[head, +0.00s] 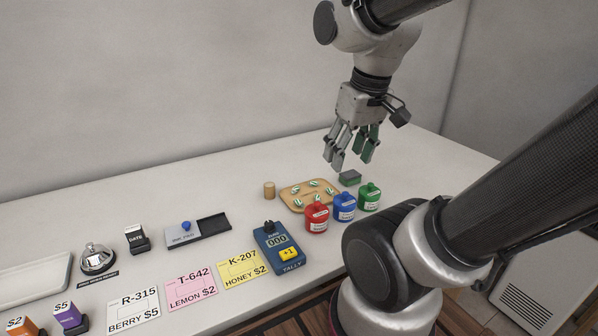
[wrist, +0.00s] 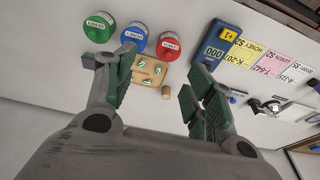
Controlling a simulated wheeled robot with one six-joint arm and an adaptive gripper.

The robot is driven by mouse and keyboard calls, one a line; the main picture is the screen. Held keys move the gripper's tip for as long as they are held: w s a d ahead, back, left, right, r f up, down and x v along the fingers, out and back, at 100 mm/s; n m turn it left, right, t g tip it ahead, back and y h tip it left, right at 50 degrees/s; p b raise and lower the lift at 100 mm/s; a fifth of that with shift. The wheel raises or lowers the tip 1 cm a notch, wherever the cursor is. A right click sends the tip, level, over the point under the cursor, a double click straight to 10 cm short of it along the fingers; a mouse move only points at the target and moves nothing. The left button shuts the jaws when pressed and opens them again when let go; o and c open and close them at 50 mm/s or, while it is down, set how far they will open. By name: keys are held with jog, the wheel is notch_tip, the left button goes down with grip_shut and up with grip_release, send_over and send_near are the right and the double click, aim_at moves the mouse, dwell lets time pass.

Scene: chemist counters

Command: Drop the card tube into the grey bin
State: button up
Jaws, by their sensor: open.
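The card tube is a small tan cylinder (head: 269,189) standing on the white counter, just left of the wooden tray. It also shows in the wrist view (wrist: 167,92), between my fingers' spread and below the tray. My gripper (head: 350,158) is open and empty, raised above the counter behind and to the right of the tube, apart from it. In the wrist view my gripper's green-padded fingers (wrist: 162,88) are spread wide. I cannot make out a grey bin in either view.
A wooden tray (head: 291,202) holds several striped sweets. Red (head: 317,218), blue (head: 344,207) and green (head: 369,197) jars stand in front. A tally counter (head: 279,248), price cards and a bell (head: 97,259) are leftward. Counter behind is clear.

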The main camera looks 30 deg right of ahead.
jog(key=w+a+f+m+g, duration=0.1)
jog(key=w+f+m+g, duration=0.15)
jog(key=w+f, duration=0.4)
jog(key=m+y, duration=0.3)
jog(key=m, duration=1.2)
send_over(270, 185)
jog(key=d, duration=0.2)
notch_tip(270, 185, down, 6)
jog(key=x, duration=0.7)
jog(key=c, duration=0.8)
jog(key=shift+c, duration=0.2)
notch_tip(270, 185, up, 10)
